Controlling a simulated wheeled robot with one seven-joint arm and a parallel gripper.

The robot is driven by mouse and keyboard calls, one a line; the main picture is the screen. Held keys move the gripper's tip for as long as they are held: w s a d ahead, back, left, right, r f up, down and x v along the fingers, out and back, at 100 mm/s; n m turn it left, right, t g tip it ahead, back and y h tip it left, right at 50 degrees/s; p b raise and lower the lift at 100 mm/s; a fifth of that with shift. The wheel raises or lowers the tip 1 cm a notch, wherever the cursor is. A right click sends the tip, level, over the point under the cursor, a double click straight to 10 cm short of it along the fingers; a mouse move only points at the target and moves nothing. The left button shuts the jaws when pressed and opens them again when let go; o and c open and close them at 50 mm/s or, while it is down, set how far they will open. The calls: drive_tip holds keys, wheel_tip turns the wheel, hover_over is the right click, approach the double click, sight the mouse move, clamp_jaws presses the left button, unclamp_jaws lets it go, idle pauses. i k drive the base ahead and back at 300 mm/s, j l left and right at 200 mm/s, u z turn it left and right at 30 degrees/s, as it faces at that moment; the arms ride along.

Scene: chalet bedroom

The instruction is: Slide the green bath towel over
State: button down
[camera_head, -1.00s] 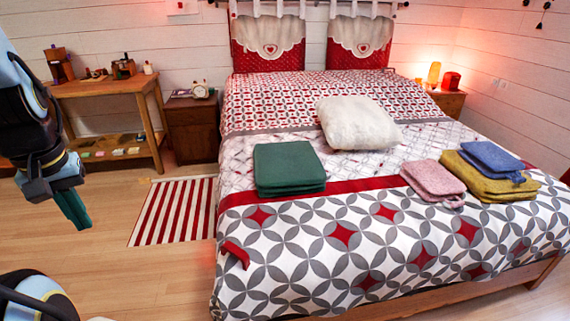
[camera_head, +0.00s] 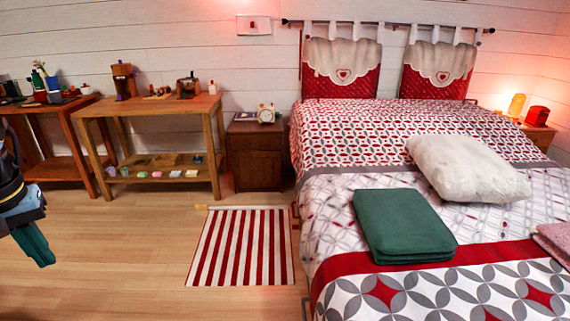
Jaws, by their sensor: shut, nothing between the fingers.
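The green bath towel (camera_head: 402,222) lies folded and flat on the bed (camera_head: 345,292), near its left side. It rests partly by the red band across the cover, in front of a white pillow (camera_head: 467,168). My gripper (camera_head: 40,250) hangs at the far left edge of the view, over the wooden floor. Its green fingers are together and hold nothing. It is well apart from the towel and to the left of it. Part of my arm is cut off by the picture's left edge.
A pink folded towel (camera_head: 558,240) lies at the right edge. A red-striped rug (camera_head: 240,247) is on the floor between my gripper and the bed. A nightstand (camera_head: 256,157) and wooden tables (camera_head: 150,108) stand along the back wall. The floor at left front is clear.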

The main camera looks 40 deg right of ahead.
sight(398, 226)
drive_tip(key=i+z, duration=0.2)
drive_tip(key=i, duration=0.3)
drive_tip(key=i+j+z, duration=0.2)
drive_tip(key=i, duration=0.25)
drive_tip(key=i+j+z, duration=0.2)
drive_tip(key=i, duration=0.3)
drive_tip(key=i+l+z, duration=0.15)
drive_tip(key=i+z, duration=0.3)
drive_tip(key=i, duration=0.15)
drive_tip(key=i+z, duration=0.5)
drive_tip(key=i+j+z, duration=0.3)
drive_tip(key=i+z, duration=0.15)
drive_tip(key=i, duration=0.2)
drive_tip(key=i+l+z, duration=0.15)
drive_tip(key=i+z, duration=0.7)
